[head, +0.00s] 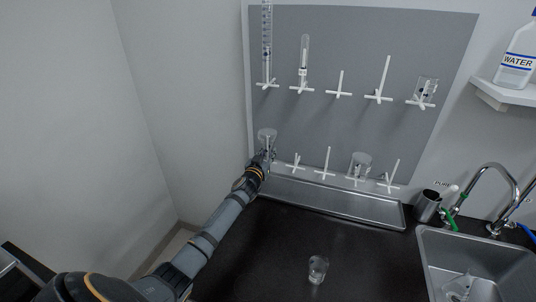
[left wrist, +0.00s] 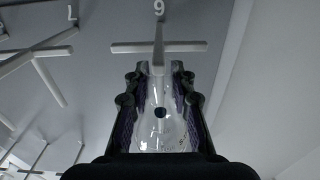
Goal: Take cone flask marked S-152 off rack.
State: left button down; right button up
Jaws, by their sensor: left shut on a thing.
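A clear glass cone flask (head: 267,134) is at the lower left of the grey peg rack (head: 360,60), its wide end up in the head view. My left gripper (head: 265,158) is shut on it at the rack's bottom-left corner. In the left wrist view the flask (left wrist: 161,122) sits between the fingers of my left gripper (left wrist: 160,95). A white peg with a crossbar (left wrist: 158,47) shows just beyond the flask. I cannot tell whether the flask is still around the peg. Marks on the flask are too small to read. My right gripper is not in view.
Another inverted flask (head: 361,162) hangs on the lower row, with bare pegs between. Tubes and a small vessel (head: 427,88) hang on the upper row. A metal tray (head: 330,200) lies below. A small beaker (head: 317,268) stands on the black counter, left of the sink (head: 480,250).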

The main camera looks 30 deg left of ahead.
aim_at(267, 131)
pick_arm(q)
notch_tip(267, 131, up, 12)
jog(key=p, duration=0.9)
jog(key=shift+f, duration=0.1)
jog(key=shift+s+f, duration=0.15)
jog(key=shift+s, duration=0.2)
jog(key=p+v, duration=0.6)
jog(key=v, duration=2.3)
jog(key=shift+s, duration=0.25)
